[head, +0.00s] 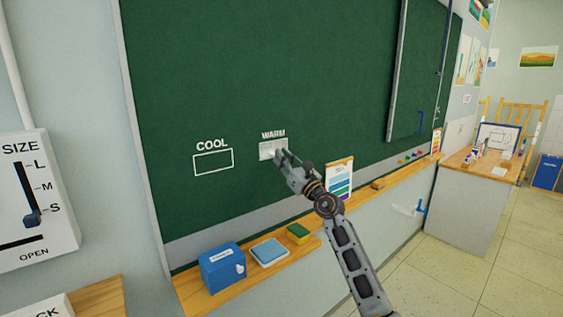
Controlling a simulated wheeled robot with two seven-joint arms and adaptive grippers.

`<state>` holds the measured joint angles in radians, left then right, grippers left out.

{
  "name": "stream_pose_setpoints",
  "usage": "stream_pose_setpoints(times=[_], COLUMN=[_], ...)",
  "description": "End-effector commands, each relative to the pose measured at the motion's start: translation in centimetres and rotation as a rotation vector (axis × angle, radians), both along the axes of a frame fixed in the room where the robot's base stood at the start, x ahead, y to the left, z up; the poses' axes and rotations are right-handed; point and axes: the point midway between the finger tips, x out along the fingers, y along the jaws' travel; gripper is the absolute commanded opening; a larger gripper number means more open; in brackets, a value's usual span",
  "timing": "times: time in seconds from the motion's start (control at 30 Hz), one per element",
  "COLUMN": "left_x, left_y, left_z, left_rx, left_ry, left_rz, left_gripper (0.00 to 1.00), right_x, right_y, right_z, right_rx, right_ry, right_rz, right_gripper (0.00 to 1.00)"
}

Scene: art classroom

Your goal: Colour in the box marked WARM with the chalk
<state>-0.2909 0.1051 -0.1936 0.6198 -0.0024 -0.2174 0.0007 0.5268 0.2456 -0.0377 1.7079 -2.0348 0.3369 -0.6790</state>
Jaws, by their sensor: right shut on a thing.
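The green chalkboard (230,75) fills the wall ahead. The WARM box (267,151) has pale chalk over much of the area that shows, and its right side is partly covered by my gripper. The COOL box (212,162) to its left is an empty white outline. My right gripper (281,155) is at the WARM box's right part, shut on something. The chalk in it is too small and covered to make out. My left gripper is not in view.
A wooden ledge (345,203) below the board holds a blue box (222,267), a blue pad (268,252), a green-and-yellow eraser (298,233) and a colour chart (339,179). A sliding panel (420,70) covers the board's right. A SIZE panel (38,190) is at left.

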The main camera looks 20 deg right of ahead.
Motion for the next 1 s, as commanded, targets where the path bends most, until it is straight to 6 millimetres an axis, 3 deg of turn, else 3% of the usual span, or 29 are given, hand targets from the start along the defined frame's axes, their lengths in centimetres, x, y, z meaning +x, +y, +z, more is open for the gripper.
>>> stream_pose_setpoints(times=[1.0], left_x=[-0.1], left_y=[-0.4], left_z=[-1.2], left_rx=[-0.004], left_ry=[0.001], left_rz=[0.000], left_gripper=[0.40], right_x=[0.8], right_y=[-1.9], right_z=[-0.4], right_rx=[-0.002], right_ry=[0.002], right_rz=[-0.003], right_gripper=[0.00])
